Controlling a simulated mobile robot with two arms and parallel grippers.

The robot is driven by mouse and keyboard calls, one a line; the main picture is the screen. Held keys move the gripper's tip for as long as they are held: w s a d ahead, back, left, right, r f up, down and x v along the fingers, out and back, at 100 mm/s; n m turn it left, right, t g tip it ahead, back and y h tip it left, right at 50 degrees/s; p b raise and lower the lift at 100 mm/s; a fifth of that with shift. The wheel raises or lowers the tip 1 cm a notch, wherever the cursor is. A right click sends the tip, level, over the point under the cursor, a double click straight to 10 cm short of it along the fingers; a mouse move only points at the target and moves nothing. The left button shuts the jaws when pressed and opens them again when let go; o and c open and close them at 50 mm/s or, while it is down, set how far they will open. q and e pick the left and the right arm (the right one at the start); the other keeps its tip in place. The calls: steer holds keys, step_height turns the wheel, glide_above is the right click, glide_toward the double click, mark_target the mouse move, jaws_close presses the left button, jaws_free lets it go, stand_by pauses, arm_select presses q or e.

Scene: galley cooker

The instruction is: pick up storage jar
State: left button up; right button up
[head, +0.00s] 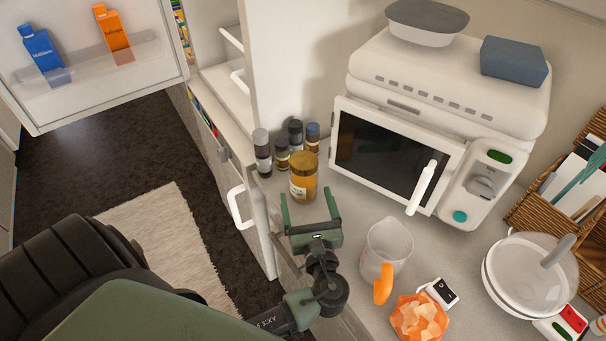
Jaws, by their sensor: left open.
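A storage jar (303,178) with amber contents, a golden lid and a pale label stands upright on the counter, left of the microwave. My left gripper (309,202) is open, with its two green fingers pointing toward the jar. The fingertips appear near the jar's lower part, one on each side in the picture. I cannot tell whether they touch it. Nothing is seen held in the gripper. My right gripper is not in view.
Several small spice jars (283,153) stand just behind and left of the jar. A white microwave (401,151) is to the right. An open fridge door (95,95) is at left.

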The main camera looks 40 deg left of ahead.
mark_target(307, 187)
arm_select(q)
steer(key=shift+w+a+r+p, duration=0.35)
steer(key=shift+w+a, duration=0.25)
steer(key=shift+w, duration=0.15)
steer(key=p+x, duration=0.1)
steer(key=x, duration=0.2)
steer(key=shift+w+a+r+p, duration=0.15)
steer(key=shift+w+r+p, duration=0.1)
steer(key=shift+w+p, duration=0.15)
steer(key=shift+w+a+f, duration=0.1)
steer(key=shift+w+a, duration=0.25)
steer(key=c, duration=0.4)
jaws_close()
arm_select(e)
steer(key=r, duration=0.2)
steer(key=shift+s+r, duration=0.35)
